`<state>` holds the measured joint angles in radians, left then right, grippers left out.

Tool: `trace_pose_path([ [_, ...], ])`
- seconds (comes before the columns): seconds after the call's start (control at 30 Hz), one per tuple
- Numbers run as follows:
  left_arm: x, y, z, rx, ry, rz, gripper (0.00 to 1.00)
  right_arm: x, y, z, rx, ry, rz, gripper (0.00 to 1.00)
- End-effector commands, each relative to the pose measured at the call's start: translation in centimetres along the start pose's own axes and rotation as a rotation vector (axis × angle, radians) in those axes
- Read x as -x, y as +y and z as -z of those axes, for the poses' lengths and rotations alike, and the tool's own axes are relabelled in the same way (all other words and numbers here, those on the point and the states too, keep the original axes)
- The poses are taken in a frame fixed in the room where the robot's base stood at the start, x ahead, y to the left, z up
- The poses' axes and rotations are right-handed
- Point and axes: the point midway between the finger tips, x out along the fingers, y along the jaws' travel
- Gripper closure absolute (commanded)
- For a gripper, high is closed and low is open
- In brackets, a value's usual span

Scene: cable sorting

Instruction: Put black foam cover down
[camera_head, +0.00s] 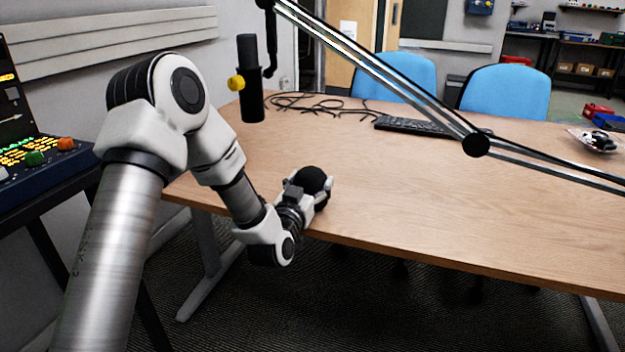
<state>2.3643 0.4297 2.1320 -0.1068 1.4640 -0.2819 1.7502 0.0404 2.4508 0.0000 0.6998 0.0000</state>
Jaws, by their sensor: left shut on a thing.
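The black foam cover (314,178) is a dark, rounded piece at the front left part of the wooden table (430,210). My left gripper (322,190) is shut on it, with a white finger showing along its right side. The cover is at or just above the tabletop; I cannot tell whether it touches. The gripper hides its lower part. My right gripper is not in view.
A black microphone (250,80) with a yellow knob hangs at the back left. Black cables (315,104) and a keyboard (410,125) lie behind. A metal boom arm (385,75) crosses above the table. The middle is clear.

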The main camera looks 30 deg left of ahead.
Motion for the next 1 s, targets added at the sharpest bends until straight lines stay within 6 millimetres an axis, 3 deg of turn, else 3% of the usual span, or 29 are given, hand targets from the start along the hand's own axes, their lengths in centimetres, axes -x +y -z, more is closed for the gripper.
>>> trace_pose_path([
  [0.07,0.0,0.0,-0.5,0.0,-0.001,0.0,0.52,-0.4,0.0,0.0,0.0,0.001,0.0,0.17],
  [0.1,0.0,0.0,-0.4,0.0,-0.001,0.0,0.16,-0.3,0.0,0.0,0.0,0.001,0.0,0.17],
  [0.13,0.0,0.0,-0.3,0.0,0.0,0.0,0.05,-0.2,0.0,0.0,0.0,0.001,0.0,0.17],
  [0.17,0.0,0.0,-0.3,0.0,0.0,0.0,0.02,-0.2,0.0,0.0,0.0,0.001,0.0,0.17],
  [0.57,-0.1,0.0,0.4,0.0,0.001,0.0,0.02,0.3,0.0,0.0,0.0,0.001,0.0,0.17],
  [0.67,1.4,0.0,0.1,0.001,-0.003,0.0,0.02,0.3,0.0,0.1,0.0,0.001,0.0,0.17],
  [1.0,9.8,0.0,0.1,0.002,-0.005,0.0,0.02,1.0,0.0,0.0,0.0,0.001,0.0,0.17],
])
